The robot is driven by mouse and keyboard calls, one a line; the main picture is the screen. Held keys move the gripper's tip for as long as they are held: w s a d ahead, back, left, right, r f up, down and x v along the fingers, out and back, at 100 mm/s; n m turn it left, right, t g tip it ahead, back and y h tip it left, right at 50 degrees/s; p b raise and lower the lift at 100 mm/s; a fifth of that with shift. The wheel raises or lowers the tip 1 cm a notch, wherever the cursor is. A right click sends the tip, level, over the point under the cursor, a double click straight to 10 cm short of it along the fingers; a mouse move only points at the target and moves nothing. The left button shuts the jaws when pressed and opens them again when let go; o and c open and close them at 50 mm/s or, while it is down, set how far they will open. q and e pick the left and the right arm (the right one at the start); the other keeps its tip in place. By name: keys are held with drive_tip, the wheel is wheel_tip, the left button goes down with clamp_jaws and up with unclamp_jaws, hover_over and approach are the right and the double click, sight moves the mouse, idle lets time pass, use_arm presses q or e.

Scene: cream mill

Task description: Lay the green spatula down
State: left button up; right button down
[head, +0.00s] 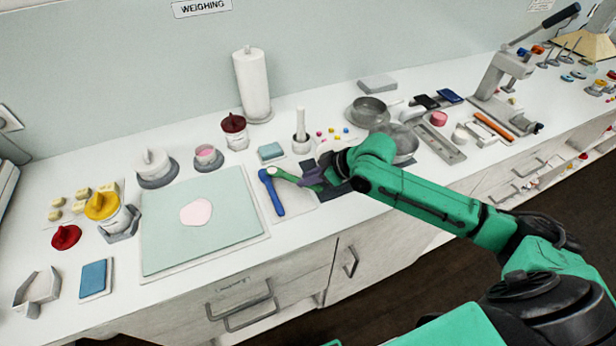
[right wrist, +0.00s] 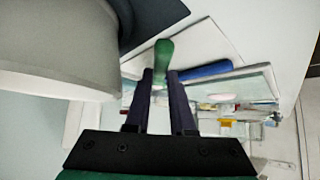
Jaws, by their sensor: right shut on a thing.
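The green spatula (head: 286,176) is in my right gripper (head: 314,178), over or on the white board by the blue spatula (head: 272,193). In the right wrist view my right gripper (right wrist: 163,80) is shut on the green spatula (right wrist: 163,55), whose rounded end sticks out past the fingertips. The blue spatula (right wrist: 207,70) lies beside it on the white board (right wrist: 205,40). I cannot tell whether the green spatula touches the board. The rest of it is hidden by the fingers. My left gripper is not in view.
Left of the board lies a pale green mat (head: 165,240) with a pink disc (head: 196,212). Behind stand a mortar with pestle (head: 301,140) and a small teal block (head: 271,152). Grey bowls (head: 368,110) sit behind my right arm. A large grey rounded thing (right wrist: 50,45) is close in the wrist view.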

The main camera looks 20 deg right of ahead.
drive_tip(key=shift+d+f, duration=0.1)
drive_tip(key=shift+f, duration=0.2)
drive_tip(key=shift+f, duration=0.1)
drive_tip(key=shift+f, duration=0.3)
drive_tip(key=c, duration=0.7)
unclamp_jaws()
